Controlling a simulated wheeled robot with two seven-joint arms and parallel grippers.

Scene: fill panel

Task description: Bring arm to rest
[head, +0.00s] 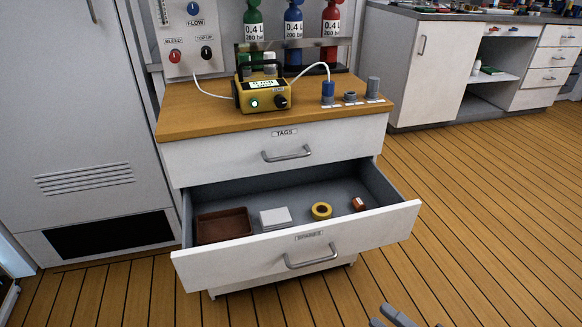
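My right gripper (381,315) just enters at the bottom edge, right of centre. Its two grey fingertips show with a gap between them and nothing in it, so it looks open; the rest of it is cut off by the frame. It is in front of and below the open drawer (300,250), apart from it. My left gripper and arm are not in view.
The drawer above (275,155) is shut. Wooden floor (480,220) to the right is clear.

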